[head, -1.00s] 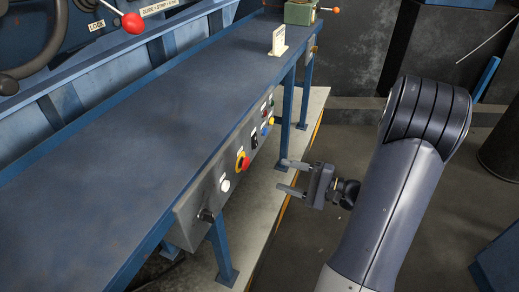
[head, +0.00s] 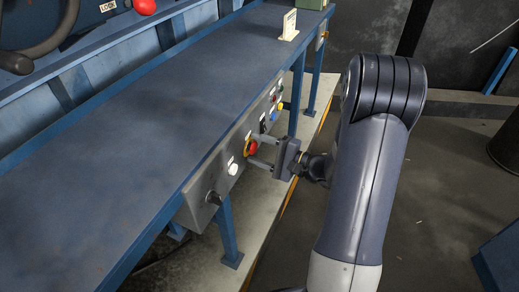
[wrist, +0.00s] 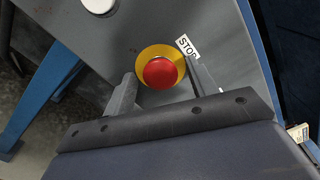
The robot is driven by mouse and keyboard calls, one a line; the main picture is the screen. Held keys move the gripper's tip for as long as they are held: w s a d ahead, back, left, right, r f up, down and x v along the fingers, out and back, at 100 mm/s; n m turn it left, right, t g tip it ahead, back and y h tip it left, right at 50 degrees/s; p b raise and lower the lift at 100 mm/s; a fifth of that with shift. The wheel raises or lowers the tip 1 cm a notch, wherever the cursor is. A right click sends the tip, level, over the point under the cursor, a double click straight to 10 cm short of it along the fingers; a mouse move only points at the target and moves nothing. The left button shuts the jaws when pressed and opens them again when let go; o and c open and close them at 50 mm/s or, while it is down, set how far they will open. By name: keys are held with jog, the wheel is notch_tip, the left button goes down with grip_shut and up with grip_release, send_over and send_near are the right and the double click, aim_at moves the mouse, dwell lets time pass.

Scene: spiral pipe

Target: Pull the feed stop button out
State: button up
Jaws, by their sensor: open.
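The feed stop button (head: 252,148) is a red round knob on a yellow ring, on the grey front panel of the long blue bench. In the wrist view the red button (wrist: 160,73) sits between my two fingers, beside a white label reading STOP (wrist: 187,46). My gripper (head: 265,152) is open, with its fingers pointing at the panel around the button. In the wrist view my gripper (wrist: 155,88) has one finger on each side of the yellow ring. I cannot tell whether the fingers touch the knob.
A white button (head: 233,169) and a black knob (head: 213,198) are nearer on the panel (head: 195,205). Blue and green buttons (head: 274,116) are farther along. A blue bench leg (head: 228,235) stands below. The floor right of the bench is open.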

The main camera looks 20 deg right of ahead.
grip_shut()
dwell(0.6)
